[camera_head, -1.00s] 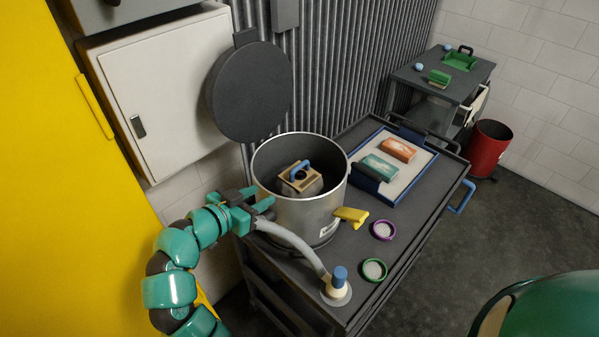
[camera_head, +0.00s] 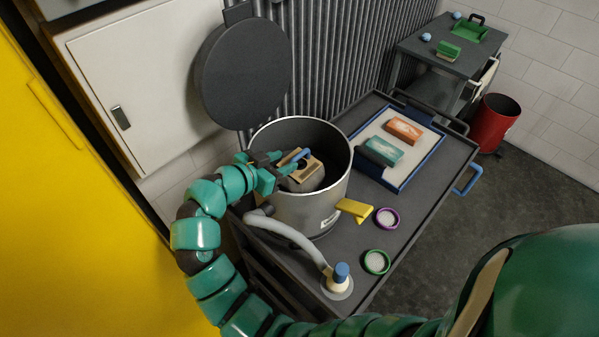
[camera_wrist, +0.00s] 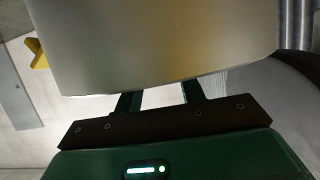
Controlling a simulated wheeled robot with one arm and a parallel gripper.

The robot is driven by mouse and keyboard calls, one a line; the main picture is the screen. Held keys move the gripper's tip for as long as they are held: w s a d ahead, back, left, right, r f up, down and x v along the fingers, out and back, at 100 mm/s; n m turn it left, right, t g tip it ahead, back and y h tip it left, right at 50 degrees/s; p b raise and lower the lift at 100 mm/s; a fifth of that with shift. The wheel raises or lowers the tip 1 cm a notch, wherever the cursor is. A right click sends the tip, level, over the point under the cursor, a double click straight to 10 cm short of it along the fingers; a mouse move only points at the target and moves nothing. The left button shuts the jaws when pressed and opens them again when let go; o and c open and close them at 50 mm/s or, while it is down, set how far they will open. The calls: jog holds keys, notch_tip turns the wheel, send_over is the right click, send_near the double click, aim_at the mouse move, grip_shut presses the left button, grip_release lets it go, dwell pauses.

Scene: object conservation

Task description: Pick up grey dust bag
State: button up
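The grey dust bag (camera_head: 309,181) sits inside the metal canister (camera_head: 300,211), near its left wall. A tan collar (camera_head: 311,168) with a blue handle (camera_head: 301,154) is on its top. My gripper (camera_head: 284,164) reaches over the canister's left rim, with its fingers at the collar and handle. Its fingers stand apart; I cannot see contact with the bag. In the wrist view the two finger bases (camera_wrist: 161,100) are spaced apart, and a large pale surface, apparently the canister wall (camera_wrist: 150,45), hides the tips. The bag's lower part is hidden.
The canister stands on a dark cart (camera_head: 418,180). A round lid (camera_head: 243,72) stands open behind it. A grey hose (camera_head: 290,232), yellow latch (camera_head: 354,210), purple ring (camera_head: 387,218) and green ring (camera_head: 377,262) are nearby. A blue-rimmed tray (camera_head: 405,182) holds two boxes. A white cabinet (camera_head: 145,80) stands left.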

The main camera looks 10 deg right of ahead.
aim_at(295, 157)
jog(key=shift+f+x, duration=0.2)
jog(key=shift+x, duration=2.4)
jog(key=shift+a, duration=0.1)
grip_shut()
